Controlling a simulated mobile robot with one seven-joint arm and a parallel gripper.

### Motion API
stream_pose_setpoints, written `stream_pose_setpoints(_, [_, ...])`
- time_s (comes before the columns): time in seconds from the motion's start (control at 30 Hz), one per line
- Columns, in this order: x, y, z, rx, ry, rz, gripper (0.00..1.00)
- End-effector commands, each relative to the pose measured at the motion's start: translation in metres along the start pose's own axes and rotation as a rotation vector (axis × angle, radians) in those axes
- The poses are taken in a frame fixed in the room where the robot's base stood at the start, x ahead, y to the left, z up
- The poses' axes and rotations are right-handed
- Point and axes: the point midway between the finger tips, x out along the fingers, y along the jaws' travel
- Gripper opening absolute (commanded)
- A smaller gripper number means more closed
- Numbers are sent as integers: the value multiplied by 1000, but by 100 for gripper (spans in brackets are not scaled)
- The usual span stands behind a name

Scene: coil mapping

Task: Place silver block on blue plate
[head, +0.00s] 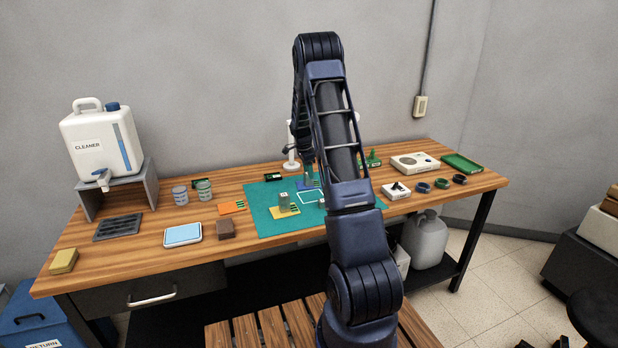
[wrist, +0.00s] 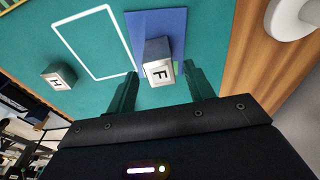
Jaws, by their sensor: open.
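In the wrist view a silver-grey block with a white "F" face (wrist: 158,62) stands at the lower part of the blue plate (wrist: 160,22). My gripper (wrist: 161,72) is open, with one finger to each side of this block and visible gaps beside it. A second silver-grey block, marked "H" (wrist: 58,76), sits on the green mat (wrist: 100,92) at left, apart from the gripper. In the head view the blue plate (head: 302,187) is partly hidden by my arm. A grey block (head: 284,203) also stands on a yellow plate (head: 277,212).
A white outlined rectangle (wrist: 92,42) lies on the mat beside the blue plate. A white round stand base (wrist: 290,18) is close at right in the wrist view.

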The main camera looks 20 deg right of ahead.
Motion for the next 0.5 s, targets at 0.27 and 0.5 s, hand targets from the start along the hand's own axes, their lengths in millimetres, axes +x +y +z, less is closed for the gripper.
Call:
stream_pose_setpoints(0.27, [-54, -1, 0, 0, 1, -3, 53])
stream_pose_setpoints(0.5, [-80, 0, 1, -1, 0, -1, 53])
